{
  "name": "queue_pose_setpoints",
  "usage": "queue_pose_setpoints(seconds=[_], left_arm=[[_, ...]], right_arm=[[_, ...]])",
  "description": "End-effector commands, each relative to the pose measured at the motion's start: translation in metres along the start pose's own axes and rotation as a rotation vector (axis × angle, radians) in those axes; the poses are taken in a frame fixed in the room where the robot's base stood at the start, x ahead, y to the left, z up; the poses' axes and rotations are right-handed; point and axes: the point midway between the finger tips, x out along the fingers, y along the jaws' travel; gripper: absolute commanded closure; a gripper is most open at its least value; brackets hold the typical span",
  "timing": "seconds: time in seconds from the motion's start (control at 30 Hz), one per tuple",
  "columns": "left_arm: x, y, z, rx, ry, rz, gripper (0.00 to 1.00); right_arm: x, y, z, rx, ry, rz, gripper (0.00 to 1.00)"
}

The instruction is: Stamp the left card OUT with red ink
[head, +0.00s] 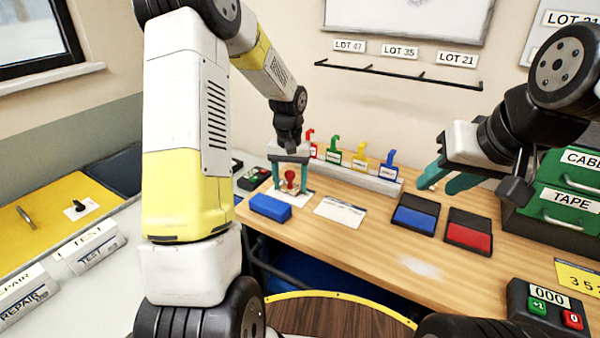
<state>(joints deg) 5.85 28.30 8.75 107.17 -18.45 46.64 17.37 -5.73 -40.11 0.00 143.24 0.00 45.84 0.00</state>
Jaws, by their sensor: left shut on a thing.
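My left gripper (290,188) points down over the left end of the wooden bench, with its teal fingers on either side of a red stamp (290,176). It is shut on the stamp, which is upright over the left white card (303,198). Whether the stamp touches the card cannot be told, and the card is partly hidden. A second white card (340,211) lies to the right. The red ink pad (468,238) lies open farther right, beside the blue ink pad (415,216). My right gripper (436,188) is open and empty above and behind the pads.
A blue block (270,207) lies just in front of the left card. A rack (350,175) with red, green, yellow and blue tags stands behind. The bench front middle is clear.

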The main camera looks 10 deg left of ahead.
Motion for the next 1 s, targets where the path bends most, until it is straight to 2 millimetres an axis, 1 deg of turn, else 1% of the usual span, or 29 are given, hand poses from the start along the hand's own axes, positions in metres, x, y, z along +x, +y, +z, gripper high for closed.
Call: queue_pose_setpoints(seconds=[0.7, 0.83, 1.0], left_arm=[[-0.057, 0.0, -0.001, 0.0, 0.003, 0.0, 0.66], [-0.066, 0.0, -0.001, -0.001, 0.003, 0.0, 0.66], [-0.069, 0.0, -0.001, 0.0, 0.002, 0.001, 0.66]], right_arm=[[0.0, 0.0, 0.0, 0.0, 0.0, 0.0, 0.64], [0.0, 0.0, 0.0, 0.0, 0.0, 0.0, 0.64], [0.0, 0.0, 0.0, 0.0, 0.0, 0.0, 0.64]])
